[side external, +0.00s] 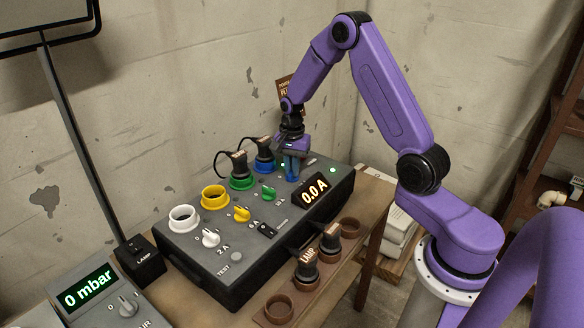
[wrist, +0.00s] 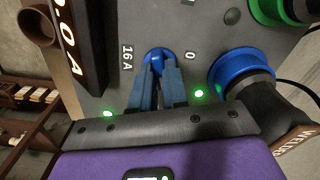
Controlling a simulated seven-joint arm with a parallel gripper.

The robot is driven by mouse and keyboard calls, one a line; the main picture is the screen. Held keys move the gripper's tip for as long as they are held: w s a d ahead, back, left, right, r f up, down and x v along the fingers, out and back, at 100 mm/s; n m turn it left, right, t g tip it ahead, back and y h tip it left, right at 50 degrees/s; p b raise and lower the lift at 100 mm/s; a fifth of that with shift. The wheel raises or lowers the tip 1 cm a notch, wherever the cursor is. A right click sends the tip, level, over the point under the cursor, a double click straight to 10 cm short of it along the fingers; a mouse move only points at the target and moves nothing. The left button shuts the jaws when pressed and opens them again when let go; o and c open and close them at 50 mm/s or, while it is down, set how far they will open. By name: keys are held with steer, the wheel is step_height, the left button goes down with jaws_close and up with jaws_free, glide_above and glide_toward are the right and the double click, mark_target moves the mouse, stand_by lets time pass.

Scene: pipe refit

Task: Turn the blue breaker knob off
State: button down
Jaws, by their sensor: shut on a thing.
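The blue breaker knob (wrist: 157,56) shows in the wrist view on the grey panel, between the marks "16 A" and "0". My gripper (wrist: 158,72) points down at it, with its two blue-grey fingers closed around the knob's grip. The fingers hide much of the knob, so I cannot tell for sure which mark it points to. In the side view my gripper (side external: 291,168) is down at the back right of the breaker box (side external: 215,293), and the knob is hidden behind the fingers.
A blue socket (wrist: 228,70) with a black plug is close beside my gripper. Green lamps (wrist: 198,93) are lit near the knob. The display (side external: 314,191) reads 0.0 A. Green, yellow and white knobs and sockets line the box. A brown rack (side external: 279,308) stands in front.

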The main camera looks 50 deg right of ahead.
steer(key=n, duration=1.3)
steer(key=shift+n, duration=0.4)
stand_by(0.4)
steer(key=c, duration=1.1)
jaws_free()
steer(key=shift+c, duration=0.2)
steer(key=shift+r, duration=0.1)
step_height(320, 180, up, 17)
steer(key=shift+r, duration=0.2)
